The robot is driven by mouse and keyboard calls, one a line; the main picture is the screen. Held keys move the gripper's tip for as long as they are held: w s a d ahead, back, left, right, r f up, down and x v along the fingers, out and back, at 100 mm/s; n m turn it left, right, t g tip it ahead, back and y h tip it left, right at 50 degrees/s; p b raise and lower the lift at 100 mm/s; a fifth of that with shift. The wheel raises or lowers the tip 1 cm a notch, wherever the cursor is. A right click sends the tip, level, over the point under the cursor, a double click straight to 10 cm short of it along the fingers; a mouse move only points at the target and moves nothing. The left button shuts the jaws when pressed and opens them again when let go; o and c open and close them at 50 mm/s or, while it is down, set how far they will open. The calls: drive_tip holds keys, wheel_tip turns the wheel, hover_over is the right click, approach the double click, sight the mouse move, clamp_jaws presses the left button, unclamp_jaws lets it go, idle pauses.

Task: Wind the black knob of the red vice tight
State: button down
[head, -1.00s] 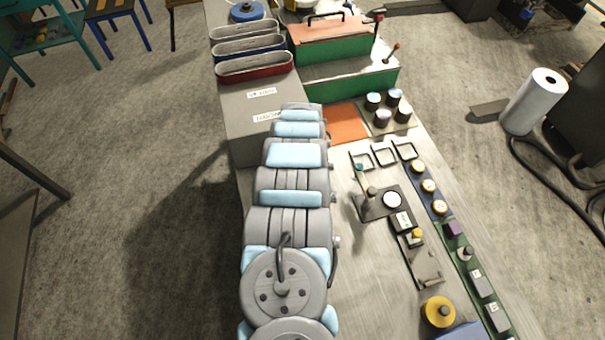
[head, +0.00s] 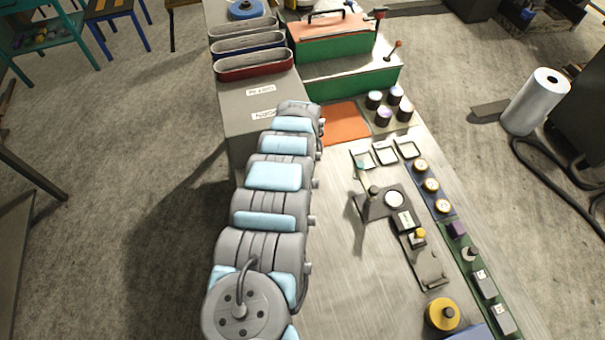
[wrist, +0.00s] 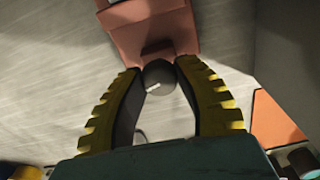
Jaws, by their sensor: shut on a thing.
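In the wrist view the red vice (wrist: 150,32) is at the top middle, with its body running up out of the picture. Its round dark knob (wrist: 158,77), with a small white mark, faces the camera below the vice body. My gripper (wrist: 159,70) has its two yellow-ridged fingers on either side of the knob, with the fingertips closed against it. Below the knob the space between the fingers is empty. In the head view my arm covers the vice, knob and gripper.
On the bench (head: 330,270), an orange mat (head: 345,123) lies right of my arm. Several jars, a small stand (head: 372,203) and a yellow round part (head: 442,315) are further right. A grey block (head: 245,110) and red bin (head: 253,66) stand behind.

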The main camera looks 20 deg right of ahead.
drive_tip(key=shift+m+b, duration=0.35)
drive_tip(key=shift+m, duration=0.85)
drive_tip(key=c, duration=0.7)
unclamp_jaws()
drive_tip(key=shift+o, duration=0.2)
